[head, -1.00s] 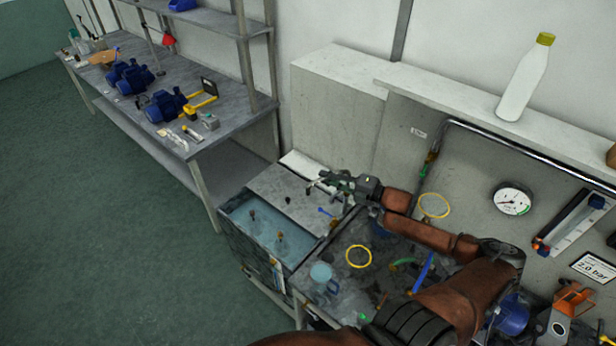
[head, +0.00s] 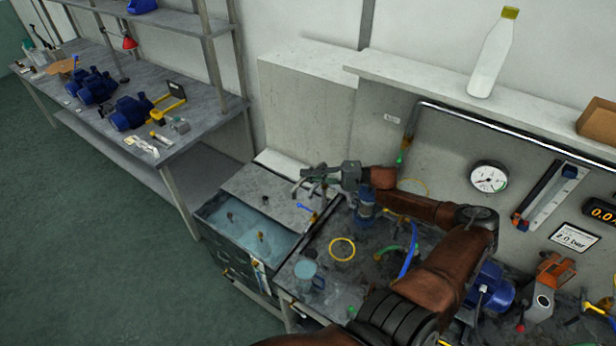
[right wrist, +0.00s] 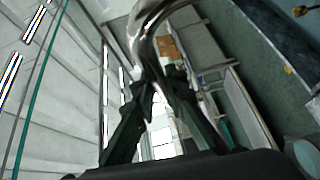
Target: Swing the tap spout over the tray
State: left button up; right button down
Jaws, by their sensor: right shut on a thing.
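My right gripper (head: 316,180) reaches over the back edge of the wash tank at the bench's left end. In the right wrist view its two dark fingers (right wrist: 160,92) are closed around the tap spout (right wrist: 148,22), a curved chrome pipe that arches above them. In the head view the spout is too small and too covered by the gripper to make out clearly. The open tank (head: 268,238) of bluish water lies below and left of the gripper. I cannot tell a separate tray from the tank and the grey surface (head: 262,190) behind it. My left gripper is not in view.
A blue cylinder (head: 366,207) stands under my right wrist. A yellow ring (head: 342,249) and a clear jug (head: 308,274) are on the bench near the tank. A white bottle (head: 493,55) stands on the ledge above. The floor at left is clear.

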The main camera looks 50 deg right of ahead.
jog(key=c, duration=1.9)
grip_release()
jog(key=shift+f, duration=0.1)
jog(key=shift+c, duration=0.2)
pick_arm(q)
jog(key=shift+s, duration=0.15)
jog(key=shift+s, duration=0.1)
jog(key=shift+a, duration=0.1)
pick_arm(e)
jog(key=shift+r, duration=0.2)
